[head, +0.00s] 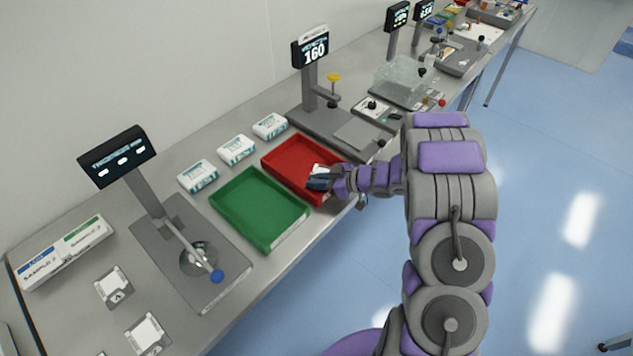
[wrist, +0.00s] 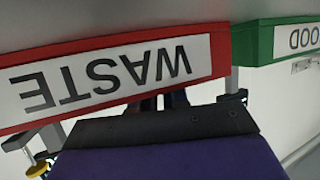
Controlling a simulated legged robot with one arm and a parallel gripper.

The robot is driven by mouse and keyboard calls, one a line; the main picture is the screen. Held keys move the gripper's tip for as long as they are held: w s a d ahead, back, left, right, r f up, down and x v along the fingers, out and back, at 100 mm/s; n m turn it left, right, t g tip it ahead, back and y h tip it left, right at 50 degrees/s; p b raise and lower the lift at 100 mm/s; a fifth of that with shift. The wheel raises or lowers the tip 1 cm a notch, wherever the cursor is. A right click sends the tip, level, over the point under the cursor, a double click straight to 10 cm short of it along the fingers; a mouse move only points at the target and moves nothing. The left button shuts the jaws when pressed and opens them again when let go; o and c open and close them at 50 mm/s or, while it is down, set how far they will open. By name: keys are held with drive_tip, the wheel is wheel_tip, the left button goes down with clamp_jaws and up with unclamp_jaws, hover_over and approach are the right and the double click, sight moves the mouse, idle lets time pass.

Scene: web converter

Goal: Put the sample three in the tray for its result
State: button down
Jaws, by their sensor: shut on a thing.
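My gripper (head: 318,181) is at the right side of the red tray (head: 283,157), low over it. It is shut on a small white item (head: 321,168), most likely the sample; its label and number cannot be read, and my fingers hide part of it. In the wrist view the red tray (wrist: 225,50) shows its WASTE label upside down, close to my dark gripper fingers (wrist: 163,102). The held item is not clear there. The green tray (head: 259,238) stands to the left of the red one and looks empty; its label (wrist: 302,39) reads GOOD, partly cut off.
Several white boxes (head: 236,150) stand behind the trays. A tester with a blue knob (head: 216,276) is at left, with white sample cards (head: 113,287) and a long sample box (head: 63,252) nearby. A scale showing 160 (head: 315,50) stands beyond the red tray.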

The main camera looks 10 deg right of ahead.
drive_tip(key=c, duration=1.4)
unclamp_jaws()
